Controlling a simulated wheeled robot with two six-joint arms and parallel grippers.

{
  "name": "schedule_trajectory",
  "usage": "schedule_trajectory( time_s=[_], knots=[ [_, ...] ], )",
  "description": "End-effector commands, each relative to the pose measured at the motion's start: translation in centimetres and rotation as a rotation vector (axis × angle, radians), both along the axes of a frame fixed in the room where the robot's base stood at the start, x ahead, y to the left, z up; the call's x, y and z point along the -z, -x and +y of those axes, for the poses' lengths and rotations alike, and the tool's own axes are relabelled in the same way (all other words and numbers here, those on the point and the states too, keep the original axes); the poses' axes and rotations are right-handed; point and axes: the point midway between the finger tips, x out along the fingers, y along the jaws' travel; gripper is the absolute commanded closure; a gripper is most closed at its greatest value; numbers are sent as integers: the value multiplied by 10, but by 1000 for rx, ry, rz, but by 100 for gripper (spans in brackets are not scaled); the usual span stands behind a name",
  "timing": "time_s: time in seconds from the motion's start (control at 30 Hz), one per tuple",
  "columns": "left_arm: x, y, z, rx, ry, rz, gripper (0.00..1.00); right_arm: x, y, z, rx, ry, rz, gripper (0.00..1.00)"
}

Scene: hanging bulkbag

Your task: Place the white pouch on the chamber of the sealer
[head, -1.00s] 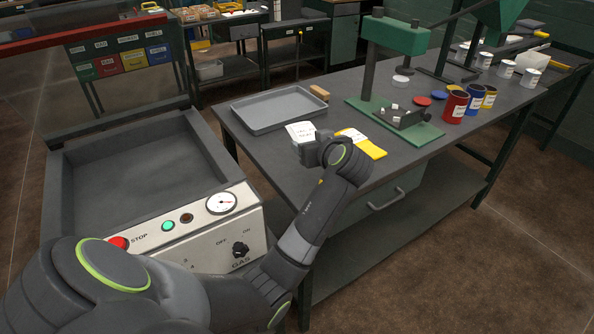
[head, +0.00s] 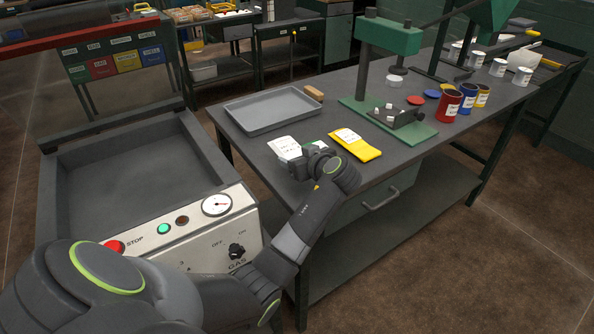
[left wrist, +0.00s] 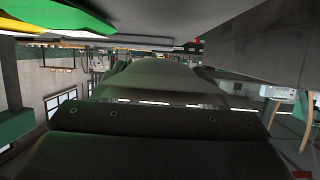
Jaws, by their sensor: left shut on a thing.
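The white pouch (head: 285,148), with dark print, is at the bench's front left edge in the head view. My left gripper (head: 299,163) is shut on its right side; the fingertips are mostly hidden, and I cannot tell whether the pouch clears the bench top. The sealer's grey chamber (head: 135,180) is an empty, shallow, walled bed at the left, with its red-edged lid (head: 75,36) raised. In the left wrist view, the dark gripper body fills the lower part, and the pouch cannot be made out with certainty. My right gripper is out of view.
A yellow pouch (head: 355,146) and a partly hidden green pouch (head: 319,143) lie right of my gripper. A grey tray (head: 228,108) sits behind on the bench. A green press (head: 392,38) and several cans stand farther right. A gap separates sealer and bench.

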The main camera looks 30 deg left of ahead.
Motion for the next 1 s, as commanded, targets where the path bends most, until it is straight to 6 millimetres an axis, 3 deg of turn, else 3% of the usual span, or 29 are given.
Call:
schedule_trajectory(
  time_s=[0.3, 0.73, 0.77, 0.9, 1.0],
  knots=[
    [42, 0, 0, 1, -1, 2, 60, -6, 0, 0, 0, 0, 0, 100],
    [52, 0, 0, 1, -1, -1, 60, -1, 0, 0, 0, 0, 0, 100],
    [52, 0, 0, 1, 0, 0, 34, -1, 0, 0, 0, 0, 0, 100],
    [50, 0, 0, 1, 0, 0, 15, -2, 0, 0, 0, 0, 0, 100],
    [50, 0, 0, 1, 0, 0, 13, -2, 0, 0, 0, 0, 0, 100]
  ],
)
